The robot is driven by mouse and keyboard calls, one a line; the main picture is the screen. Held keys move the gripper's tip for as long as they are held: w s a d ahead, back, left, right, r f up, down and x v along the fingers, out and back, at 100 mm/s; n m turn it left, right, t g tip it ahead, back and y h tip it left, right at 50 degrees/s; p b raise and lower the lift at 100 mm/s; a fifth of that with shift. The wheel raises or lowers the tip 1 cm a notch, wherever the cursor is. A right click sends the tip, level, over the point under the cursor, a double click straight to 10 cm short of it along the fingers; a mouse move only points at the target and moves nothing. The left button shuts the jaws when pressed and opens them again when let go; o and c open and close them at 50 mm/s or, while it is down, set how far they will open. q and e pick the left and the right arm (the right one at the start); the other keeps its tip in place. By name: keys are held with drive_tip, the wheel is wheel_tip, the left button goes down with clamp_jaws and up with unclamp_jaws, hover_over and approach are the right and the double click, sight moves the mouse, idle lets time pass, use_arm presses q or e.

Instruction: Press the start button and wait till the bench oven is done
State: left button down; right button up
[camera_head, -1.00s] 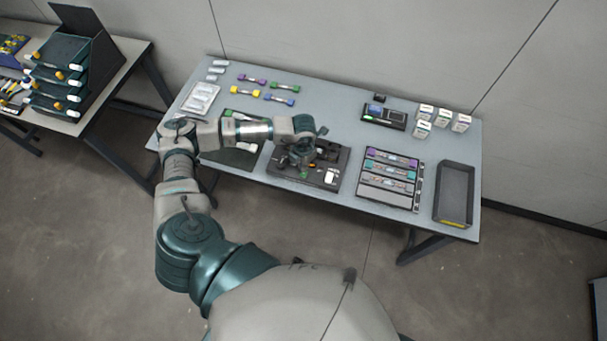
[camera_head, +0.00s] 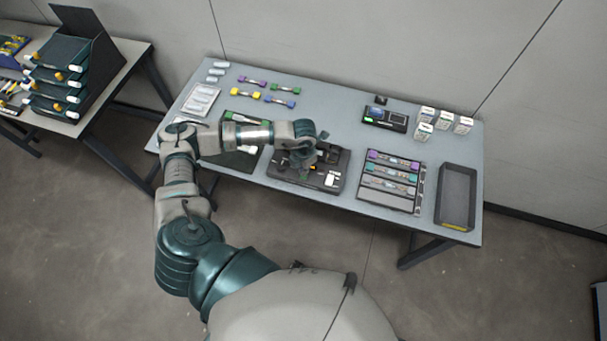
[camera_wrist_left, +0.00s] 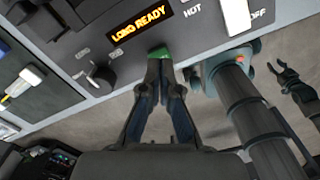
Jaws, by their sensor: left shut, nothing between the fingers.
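The start button looks to be the green button (camera_wrist_left: 160,52) on the dark panel of the bench oven (camera_wrist_left: 125,68) in the wrist view. My left gripper (camera_wrist_left: 163,62) is shut and empty, its fingertips at the green button; they seem to touch it, but I cannot tell if it is pressed in. The display (camera_wrist_left: 142,22) above glows orange and its text ends in READY. In the head view the black device (camera_head: 332,168) under my left gripper (camera_head: 298,166) appears to be this oven, partly hidden by my wrist. My right gripper is not in the head view.
A rack with coloured strips (camera_head: 390,200) and a dark tray (camera_head: 441,208) are on the bench at right. Small white boxes (camera_head: 463,124) and a small dark device (camera_head: 385,117) stand behind. Several coloured connectors (camera_head: 279,100) lie at the back left. A knob (camera_wrist_left: 100,80) is left of the green button.

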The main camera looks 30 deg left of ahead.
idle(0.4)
use_arm(q)
drive_tip(key=shift+f, duration=0.1)
drive_tip(key=shift+f+b, duration=0.9)
drive_tip(key=shift+f, duration=0.15)
drive_tip(key=shift+r, duration=0.15)
drive_tip(key=shift+r+p, duration=2.05)
drive_tip(key=shift+r, duration=0.9)
